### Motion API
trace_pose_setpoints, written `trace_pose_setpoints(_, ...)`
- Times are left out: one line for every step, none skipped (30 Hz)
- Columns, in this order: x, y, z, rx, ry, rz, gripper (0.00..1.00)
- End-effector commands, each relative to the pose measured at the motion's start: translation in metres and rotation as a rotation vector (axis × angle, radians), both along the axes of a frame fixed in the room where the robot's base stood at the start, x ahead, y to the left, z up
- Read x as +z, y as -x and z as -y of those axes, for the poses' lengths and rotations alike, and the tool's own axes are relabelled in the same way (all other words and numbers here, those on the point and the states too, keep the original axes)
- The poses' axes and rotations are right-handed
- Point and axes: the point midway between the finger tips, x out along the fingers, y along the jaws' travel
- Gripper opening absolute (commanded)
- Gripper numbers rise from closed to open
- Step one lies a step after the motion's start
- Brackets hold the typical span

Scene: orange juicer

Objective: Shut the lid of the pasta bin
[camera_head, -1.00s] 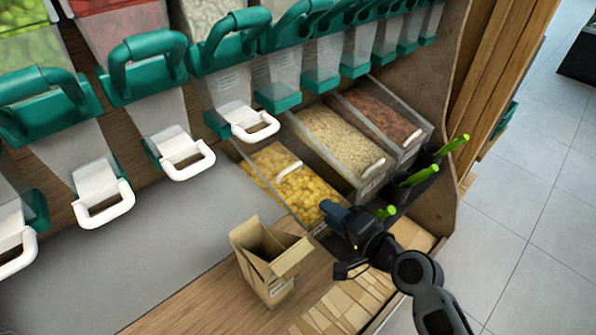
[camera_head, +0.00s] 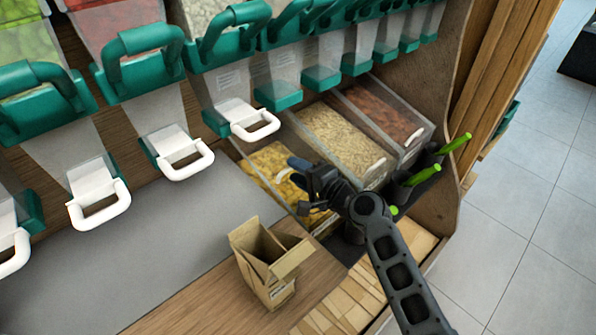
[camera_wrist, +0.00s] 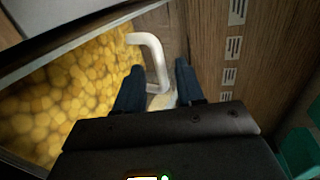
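The pasta bin (camera_head: 317,225) is the leftmost of the three clear bins in the head view, with yellow contents that also show at left in the wrist view (camera_wrist: 60,85). Its lid is clear and hard to make out. The white lid handle (camera_wrist: 150,50) sits farther back than the handles on the neighbouring bins, so the lid looks raised. My gripper (camera_head: 300,172) is over the pasta bin, at the handle. In the wrist view its two dark fingers (camera_wrist: 159,67) are apart, with the lower part of the handle between or just beyond them; contact cannot be told.
A bin of pale grain (camera_head: 335,135) and one of reddish-brown contents (camera_head: 380,108) stand to the right. Green-handled scoops (camera_head: 418,177) are beside them. An open cardboard box (camera_head: 270,270) stands in front. White-handled dispensers (camera_head: 250,120) hang above at left.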

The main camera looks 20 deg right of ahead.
Motion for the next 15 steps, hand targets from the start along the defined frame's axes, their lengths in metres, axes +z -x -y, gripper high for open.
trace_pose_setpoints(-0.0002,-0.0017,-0.0008,0.0,0.0,0.0,0.38)
trace_pose_setpoints(-0.0003,-0.0022,-0.0008,0.0,0.0,0.0,0.38)
trace_pose_setpoints(-0.0004,-0.0026,-0.001,0.0,0.0,0.0,0.38)
trace_pose_setpoints(-0.0004,-0.0026,-0.001,0.0,0.0,0.0,0.38)
trace_pose_setpoints(-0.0005,-0.0026,-0.001,0.0,0.0,0.0,0.38)
trace_pose_setpoints(-0.0004,-0.0025,-0.001,0.0,0.0,0.0,0.38)
trace_pose_setpoints(-0.0004,-0.0024,-0.001,0.0,0.0,0.0,0.38)
trace_pose_setpoints(-0.0004,-0.0024,-0.001,0.0,0.0,0.0,0.38)
trace_pose_setpoints(-0.0004,-0.0024,-0.001,0.0,0.0,0.0,0.36)
trace_pose_setpoints(-0.0004,-0.0023,-0.001,0.0,0.0,0.0,0.33)
trace_pose_setpoints(-0.0003,-0.0023,-0.0009,0.0,0.0,0.0,0.3)
trace_pose_setpoints(-0.0004,-0.0023,-0.0009,0.0,0.0,0.0,0.27)
trace_pose_setpoints(-0.0003,-0.0022,-0.0008,0.0,0.0,0.0,0.24)
trace_pose_setpoints(-0.0004,-0.0022,-0.0008,0.0,0.0,0.0,0.21)
trace_pose_setpoints(-0.0004,-0.0022,-0.0008,0.0,0.0,0.0,0.17)
